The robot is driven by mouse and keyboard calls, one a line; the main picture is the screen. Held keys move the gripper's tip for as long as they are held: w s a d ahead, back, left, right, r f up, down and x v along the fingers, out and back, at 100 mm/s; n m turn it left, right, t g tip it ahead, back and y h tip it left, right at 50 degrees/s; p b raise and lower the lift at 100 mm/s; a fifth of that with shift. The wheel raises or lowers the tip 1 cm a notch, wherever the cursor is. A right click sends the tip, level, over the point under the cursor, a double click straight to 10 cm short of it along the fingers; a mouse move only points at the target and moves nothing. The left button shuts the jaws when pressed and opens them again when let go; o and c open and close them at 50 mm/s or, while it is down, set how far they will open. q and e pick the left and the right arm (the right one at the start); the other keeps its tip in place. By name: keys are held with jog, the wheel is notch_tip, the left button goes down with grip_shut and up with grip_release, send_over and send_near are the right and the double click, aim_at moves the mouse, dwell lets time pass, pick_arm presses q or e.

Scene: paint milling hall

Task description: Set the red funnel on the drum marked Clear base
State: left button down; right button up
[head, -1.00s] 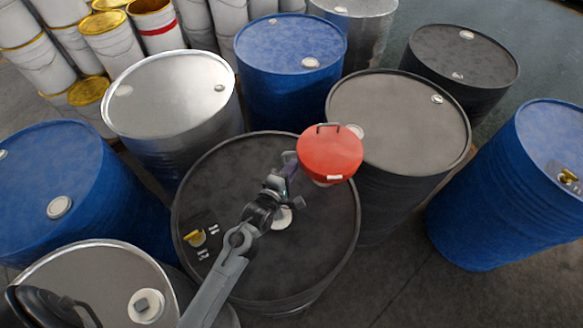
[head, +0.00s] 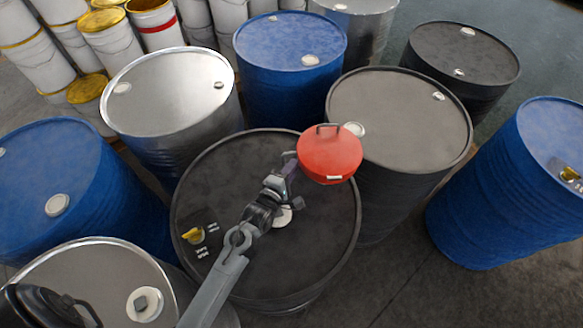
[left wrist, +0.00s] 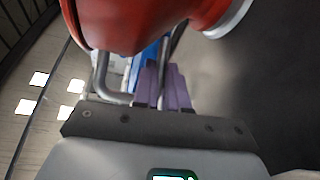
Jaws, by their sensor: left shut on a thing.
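The red funnel (head: 329,156) has a round lidded top with a dark handle and a small white label. My left gripper (head: 291,163) is shut on it at its left side, above the right edge of a dark drum (head: 245,165). The funnel's lower part is hidden in the head view. In the left wrist view the red funnel (left wrist: 140,22) fills the top, with the purple fingers of my left gripper (left wrist: 164,88) below it. I cannot read which drum is marked Clear base.
A grey-topped drum (head: 400,110) stands right of the funnel. Blue drums (head: 290,50), a silver drum (head: 170,85) and another dark drum (head: 460,50) stand around. White pails (head: 112,45) crowd the back left. A black object (head: 40,305) sits at lower left.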

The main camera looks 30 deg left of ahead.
pick_arm(q)
jog(key=c, duration=1.1)
grip_release()
jog(key=shift+f, duration=0.1)
jog(key=shift+s+p, duration=0.35)
jog(key=s+p, duration=0.2)
jog(key=s+r+p, duration=0.1)
jog(key=s+p, duration=0.1)
jog(key=s, duration=0.1)
jog(key=s+p, duration=0.2)
jog(key=s, duration=0.1)
jog(key=shift+s+d+r, duration=0.25)
jog(key=shift+d, duration=0.1)
jog(key=shift+s+d, duration=0.1)
jog(key=shift+s, duration=0.6)
